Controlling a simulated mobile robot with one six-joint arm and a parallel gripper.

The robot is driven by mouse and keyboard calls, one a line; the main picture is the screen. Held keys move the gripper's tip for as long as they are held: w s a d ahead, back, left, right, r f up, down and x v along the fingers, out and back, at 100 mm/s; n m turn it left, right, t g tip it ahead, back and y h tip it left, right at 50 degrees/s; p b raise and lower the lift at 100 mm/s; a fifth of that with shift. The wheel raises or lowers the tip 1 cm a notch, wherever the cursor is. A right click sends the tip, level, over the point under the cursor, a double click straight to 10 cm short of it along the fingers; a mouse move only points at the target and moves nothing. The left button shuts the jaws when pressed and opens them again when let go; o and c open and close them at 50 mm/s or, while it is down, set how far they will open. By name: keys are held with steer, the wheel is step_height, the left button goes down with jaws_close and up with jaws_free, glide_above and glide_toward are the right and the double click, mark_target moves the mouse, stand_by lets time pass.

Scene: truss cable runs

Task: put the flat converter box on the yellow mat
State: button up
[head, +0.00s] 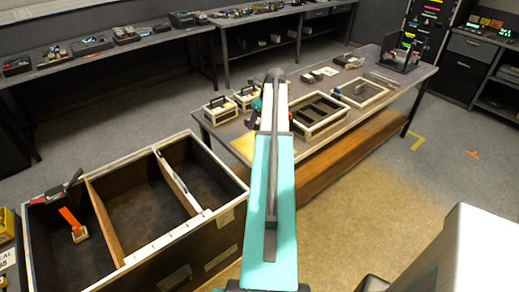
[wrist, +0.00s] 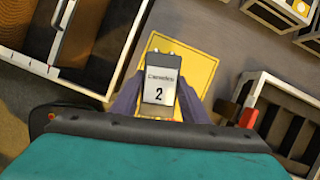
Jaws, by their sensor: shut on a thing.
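The flat converter box (wrist: 160,84) is a small dark grey box with a white label reading "2". In the wrist view it sits between the purple-grey fingers of my gripper (wrist: 160,98), which is shut on it. The yellow mat (wrist: 198,66) lies behind and below the box in that view, and the box covers part of it. I cannot tell whether the box touches the mat. In the head view the mat (head: 242,144) shows at the table's near left edge. My teal arm hides the box and most of the gripper there.
A large open case with wooden dividers (head: 105,248) stands on the floor at left, close to the table. A white-rimmed tray (head: 342,123) lies right of the mat on the table (head: 416,78). Small handled cases (head: 219,111) stand behind the mat. The floor at right is mostly clear.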

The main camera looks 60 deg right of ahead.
steer(key=a+f+m+h+b, duration=0.1)
steer(key=a+f+m+b, duration=0.1)
steer(key=a+f+b, duration=0.6)
steer(key=a+b, duration=0.2)
steer(key=a, duration=0.2)
steer(key=shift+a+f+m, duration=0.15)
steer(key=shift+f+m, duration=0.2)
steer(key=shift+m, duration=0.05)
steer(key=d+p, duration=0.1)
steer(key=d, duration=0.4)
steer(key=s+d+f, duration=0.1)
steer(key=d, duration=0.4)
steer(key=d+p, duration=0.1)
steer(key=d, duration=0.5)
steer(key=shift+s+f+p, duration=0.2)
steer(key=shift+s+p, duration=0.05)
steer(key=shift+p, duration=0.05)
steer(key=shift+f+p, duration=0.45)
steer(key=shift+f, duration=1.35)
